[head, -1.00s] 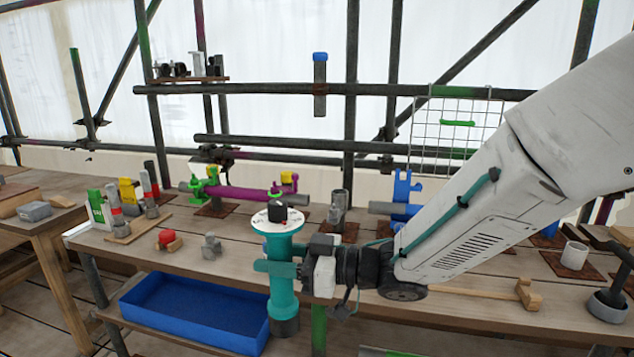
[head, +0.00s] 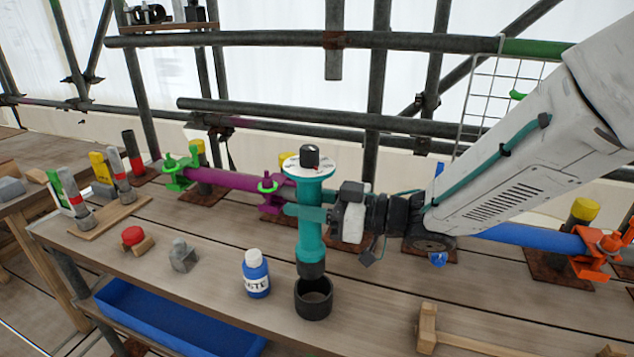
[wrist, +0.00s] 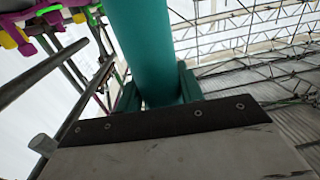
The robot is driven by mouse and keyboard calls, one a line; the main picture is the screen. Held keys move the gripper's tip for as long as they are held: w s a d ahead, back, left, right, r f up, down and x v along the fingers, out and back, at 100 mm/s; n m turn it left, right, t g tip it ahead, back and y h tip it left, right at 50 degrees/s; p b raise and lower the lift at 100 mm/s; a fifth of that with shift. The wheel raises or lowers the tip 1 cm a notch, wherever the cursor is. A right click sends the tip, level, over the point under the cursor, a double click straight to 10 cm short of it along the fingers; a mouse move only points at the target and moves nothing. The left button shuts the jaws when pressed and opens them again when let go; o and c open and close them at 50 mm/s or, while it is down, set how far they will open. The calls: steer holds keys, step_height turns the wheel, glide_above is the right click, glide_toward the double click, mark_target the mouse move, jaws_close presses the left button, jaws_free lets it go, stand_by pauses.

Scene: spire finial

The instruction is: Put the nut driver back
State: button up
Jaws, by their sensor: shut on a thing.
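The nut driver (head: 311,225) is a teal cylinder with a white dial disc and black knob on top and a dark lower end. It stands about upright in the head view. My gripper (head: 308,213) is shut on its upper body from the right. The driver's dark end is just above a dark round cup (head: 313,298) on the bench; whether it has entered the rim I cannot tell. In the wrist view the teal body (wrist: 145,50) runs up between my two teal fingers.
A blue-and-white bottle (head: 256,274) stands left of the cup. A grey fitting (head: 183,255) and a red-topped block (head: 135,238) are farther left. A purple tube (head: 225,180) with green clamps lies behind. A wooden mallet (head: 428,328) lies at front right. A blue bin (head: 170,322) is below the bench.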

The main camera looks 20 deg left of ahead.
mark_target(311, 251)
steer(key=shift+w, duration=0.4)
steer(key=shift+d+r, duration=0.1)
steer(key=shift+d, duration=0.1)
steer(key=shift+f, duration=5.85)
steer(key=o, duration=1.8)
steer(key=shift+f, duration=0.3)
steer(key=shift+f, duration=0.35)
